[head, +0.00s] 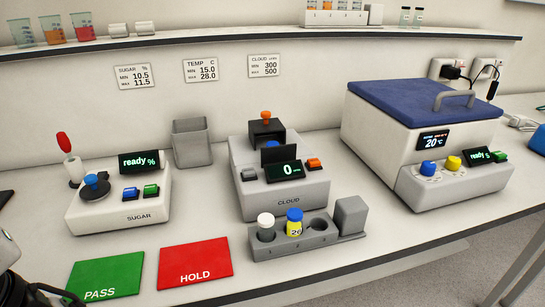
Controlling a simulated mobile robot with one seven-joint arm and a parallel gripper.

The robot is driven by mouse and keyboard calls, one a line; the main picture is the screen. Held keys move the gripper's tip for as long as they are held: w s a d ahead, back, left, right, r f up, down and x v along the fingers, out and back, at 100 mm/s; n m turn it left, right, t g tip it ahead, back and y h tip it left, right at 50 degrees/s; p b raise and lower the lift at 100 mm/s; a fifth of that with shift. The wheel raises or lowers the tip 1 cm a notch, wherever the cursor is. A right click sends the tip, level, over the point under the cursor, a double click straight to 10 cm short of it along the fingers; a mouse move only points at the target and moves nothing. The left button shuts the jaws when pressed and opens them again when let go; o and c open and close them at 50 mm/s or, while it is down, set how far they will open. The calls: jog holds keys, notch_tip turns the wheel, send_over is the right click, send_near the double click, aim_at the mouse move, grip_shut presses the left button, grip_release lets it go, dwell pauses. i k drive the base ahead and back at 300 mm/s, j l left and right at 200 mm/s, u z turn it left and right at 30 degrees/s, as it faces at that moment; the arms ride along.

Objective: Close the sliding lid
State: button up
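The grey CLOUD meter (291,199) stands at mid-table. On its top is a black box-like cover (267,131) with an orange knob (266,115), which may be the sliding lid. A blue piece (270,142) shows in front of this cover, partly hidden by an upright black panel (279,155). I cannot tell how far the cover is open. The white box at the right has a blue lid (425,100) with a grey handle (454,98); this lid lies across its top. My gripper's fingertips are not in view; a dark part at the lower left edge appears to be mine.
A grey rack (321,236) in front of the meter holds a white-capped vial (266,226) and a blue-capped yellow vial (294,223). The SUGAR meter (137,208), green PASS mat (107,276) and red HOLD mat (195,263) are left. A grey bin (192,146) stands behind.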

aim_at(268, 125)
jog(key=l+u, duration=0.1)
jog(key=u, duration=0.25)
jog(key=l+u, duration=0.15)
jog(key=u, duration=0.2)
jog(key=l+u, duration=0.1)
jog(key=u, duration=0.25)
jog(key=l+u, duration=0.3)
jog(key=l, duration=0.2)
jog(key=l+u, duration=0.35)
jog(key=l, duration=0.15)
jog(key=k+l+u, duration=0.1)
jog(key=l, duration=0.2)
jog(key=k+l, duration=0.15)
jog(key=l, duration=0.2)
jog(key=k+l+u, duration=0.15)
jog(key=l, duration=0.15)
